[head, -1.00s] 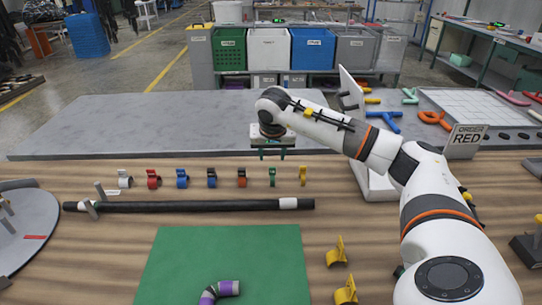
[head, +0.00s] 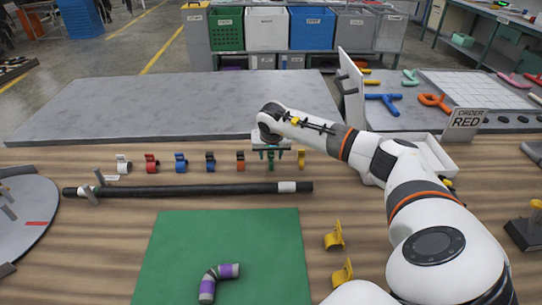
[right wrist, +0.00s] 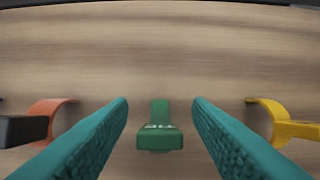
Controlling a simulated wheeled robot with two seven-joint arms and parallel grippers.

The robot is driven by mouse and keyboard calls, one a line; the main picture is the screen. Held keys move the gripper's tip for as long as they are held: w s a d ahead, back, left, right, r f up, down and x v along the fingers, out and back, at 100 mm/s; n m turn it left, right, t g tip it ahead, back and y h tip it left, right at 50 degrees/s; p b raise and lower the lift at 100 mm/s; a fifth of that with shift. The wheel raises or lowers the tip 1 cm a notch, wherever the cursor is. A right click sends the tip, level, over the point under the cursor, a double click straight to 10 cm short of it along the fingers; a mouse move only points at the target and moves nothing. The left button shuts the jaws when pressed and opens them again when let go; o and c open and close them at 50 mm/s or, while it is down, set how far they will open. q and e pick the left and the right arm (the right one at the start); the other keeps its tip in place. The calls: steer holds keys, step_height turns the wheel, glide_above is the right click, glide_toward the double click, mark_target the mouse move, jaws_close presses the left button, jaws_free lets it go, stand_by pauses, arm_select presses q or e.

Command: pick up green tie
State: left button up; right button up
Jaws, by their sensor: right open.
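The green tie (right wrist: 160,137) is a small clip with a flat block top, standing on the wooden table in the row of coloured ties. In the right wrist view it sits between the two teal fingers of my right gripper (right wrist: 160,108), with a gap on each side. The right gripper is open and holds nothing. In the head view the right gripper (head: 271,154) is low over the row and largely covers the green tie. My left gripper is not in view.
An orange tie (right wrist: 50,118) and a yellow tie (right wrist: 282,122) stand just outside the fingers. A black hose (head: 200,190) lies in front of the row. A green mat (head: 175,245) carries a purple-grey bent hose (head: 228,271). Two yellow clips (head: 334,236) stand right of the mat.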

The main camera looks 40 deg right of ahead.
steer(key=shift+w+d+f, duration=0.15)
steer(key=shift+w+f, duration=0.05)
steer(key=shift+f, duration=0.2)
steer(key=shift+c, duration=0.4)
jaws_close()
steer(key=shift+r, duration=0.1)
step_height(320, 180, up, 10)
steer(key=shift+b, duration=0.4)
